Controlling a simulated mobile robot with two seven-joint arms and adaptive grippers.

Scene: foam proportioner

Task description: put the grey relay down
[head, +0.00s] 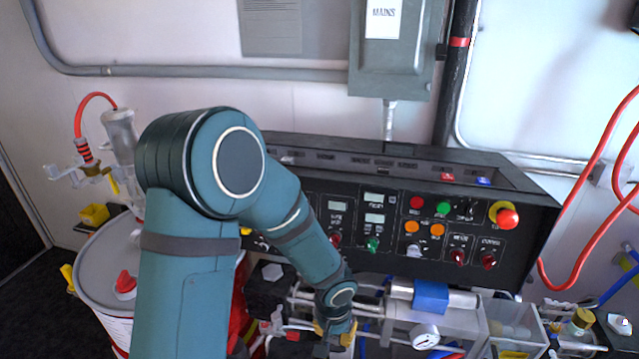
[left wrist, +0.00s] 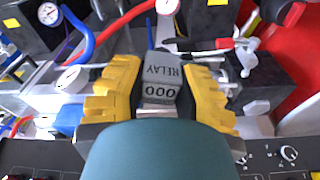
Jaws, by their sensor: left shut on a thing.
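In the head view my left gripper (head: 336,334) is low in the middle, in front of the black control panel (head: 390,215). I cannot make out the relay there. The wrist view does not show clearly whether the relay touches anything below it. My right gripper is in neither view.
A white and red drum (head: 100,262) stands at the left. Red hoses (head: 598,165) hang at the right. I see little free room around the gripper.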

